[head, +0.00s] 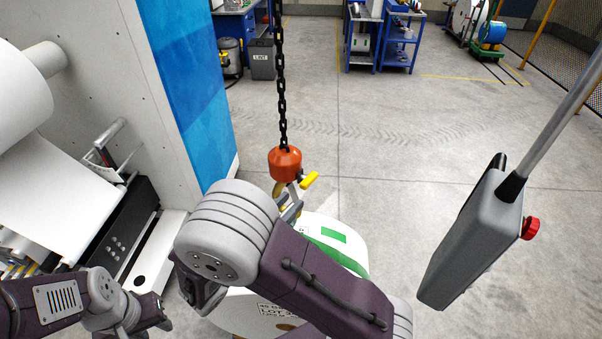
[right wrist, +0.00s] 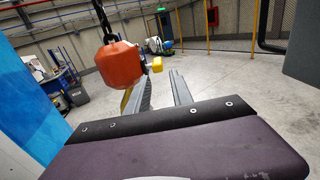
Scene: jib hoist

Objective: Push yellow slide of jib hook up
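The jib hook's orange block (head: 285,162) hangs on a black chain (head: 281,80); it also shows in the right wrist view (right wrist: 120,64). Its yellow slide (head: 309,181) sticks out to the right below the block and shows near my fingertips in the right wrist view (right wrist: 155,65). The yellow hook (head: 278,188) is partly hidden behind my right gripper (head: 291,205). In the right wrist view the two fingers (right wrist: 160,84) stand apart with a gap between them, just below the slide; contact cannot be told. My left gripper (head: 150,312) is low at the left, its fingers unclear.
A white roll with a green label (head: 333,236) lies below the hook, partly hidden by my right arm. A grey pendant box with a red button (head: 470,240) hangs at right. A machine with a blue panel (head: 185,80) stands at left.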

